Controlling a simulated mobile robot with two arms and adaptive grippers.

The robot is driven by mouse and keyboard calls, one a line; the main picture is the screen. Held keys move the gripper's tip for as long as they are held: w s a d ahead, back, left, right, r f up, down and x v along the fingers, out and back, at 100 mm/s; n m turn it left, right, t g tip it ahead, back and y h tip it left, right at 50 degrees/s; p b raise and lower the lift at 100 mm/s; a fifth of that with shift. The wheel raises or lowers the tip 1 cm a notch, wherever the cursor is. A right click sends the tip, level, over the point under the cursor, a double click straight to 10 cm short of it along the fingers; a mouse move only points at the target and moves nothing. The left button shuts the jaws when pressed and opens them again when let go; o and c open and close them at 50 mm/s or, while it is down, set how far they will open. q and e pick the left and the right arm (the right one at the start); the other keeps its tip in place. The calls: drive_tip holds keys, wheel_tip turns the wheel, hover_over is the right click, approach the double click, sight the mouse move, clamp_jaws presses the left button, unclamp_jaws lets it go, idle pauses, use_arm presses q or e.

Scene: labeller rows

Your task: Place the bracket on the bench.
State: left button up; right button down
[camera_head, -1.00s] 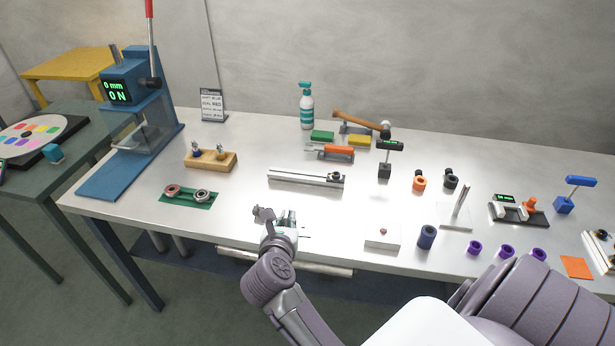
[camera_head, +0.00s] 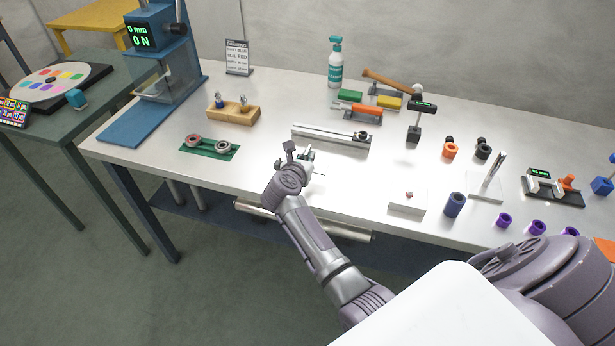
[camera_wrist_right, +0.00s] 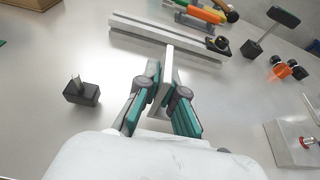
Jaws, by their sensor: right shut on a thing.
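The bracket (camera_wrist_right: 166,75) is a pale grey flat piece standing between my right fingers in the right wrist view. My right gripper (camera_wrist_right: 163,95), with teal finger pads, is shut on it. In the head view the right gripper (camera_head: 303,160) is over the front part of the bench (camera_head: 262,158), just in front of the long grey rail. Its fingers are small and partly hidden there by my wrist. I cannot tell whether the bracket touches the bench top. My left gripper is not in view.
A black block with a pin (camera_wrist_right: 82,92) stands left of the gripper. The grey rail (camera_head: 330,138) lies behind. A green plate with rings (camera_head: 209,149) is to the left, a white block (camera_head: 407,203) to the right.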

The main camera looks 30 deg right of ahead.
wheel_tip(320, 180, down, 4)
drive_tip(key=b, duration=0.3)
drive_tip(key=shift+w, duration=0.1)
drive_tip(key=shift+f, duration=0.15)
drive_tip(key=c, duration=1.3)
unclamp_jaws()
